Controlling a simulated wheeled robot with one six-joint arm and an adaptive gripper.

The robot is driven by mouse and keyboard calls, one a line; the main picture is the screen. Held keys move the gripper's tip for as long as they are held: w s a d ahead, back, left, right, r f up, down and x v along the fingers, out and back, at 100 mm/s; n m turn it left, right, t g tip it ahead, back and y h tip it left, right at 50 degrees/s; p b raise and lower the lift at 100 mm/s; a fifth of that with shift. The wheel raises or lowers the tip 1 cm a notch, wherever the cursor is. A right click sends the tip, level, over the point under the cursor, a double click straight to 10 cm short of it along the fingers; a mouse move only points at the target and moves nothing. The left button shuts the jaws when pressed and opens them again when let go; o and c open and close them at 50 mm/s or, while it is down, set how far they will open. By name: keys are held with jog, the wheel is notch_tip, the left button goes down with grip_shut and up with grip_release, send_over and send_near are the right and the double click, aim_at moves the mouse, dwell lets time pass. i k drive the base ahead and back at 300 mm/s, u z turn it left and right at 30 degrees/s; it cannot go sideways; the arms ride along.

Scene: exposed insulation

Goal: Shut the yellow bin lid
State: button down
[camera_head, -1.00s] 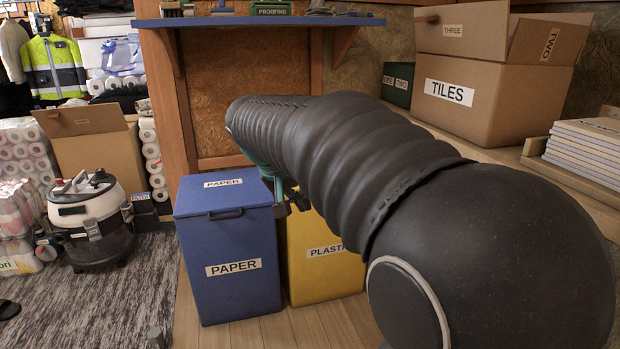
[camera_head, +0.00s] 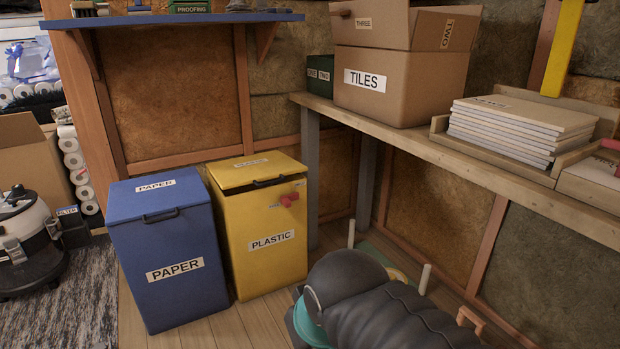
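The yellow bin (camera_head: 264,267), labelled PLASTIC, stands on the wooden floor, right of the blue PAPER bin. Its yellow lid (camera_head: 238,175) lies low over the top, with a thin dark gap along the front edge, so it looks slightly raised. A dark handle (camera_head: 269,182) is at the lid's front. A small red object (camera_head: 290,199) shows at the bin's upper right front; I cannot tell what it is. My arm, in a black ribbed sleeve, is low at the bottom right, apart from the bin. My gripper's fingers are not visible.
The blue bin (camera_head: 168,268) stands shut, close beside the yellow one. A wooden bench (camera_head: 400,140) with a TILES box (camera_head: 372,95) and stacked boards (camera_head: 515,130) runs along the right. A vacuum (camera_head: 28,245) is at the left. Floor before the bins is clear.

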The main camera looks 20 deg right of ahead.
aim_at(256, 168)
jog(key=u, duration=0.35)
jog(key=k, duration=0.2)
jog(key=z, duration=1.55)
jog(key=i, duration=0.8)
jog(key=u, duration=0.75)
jog(key=i, duration=0.65)
jog(key=u, duration=0.55)
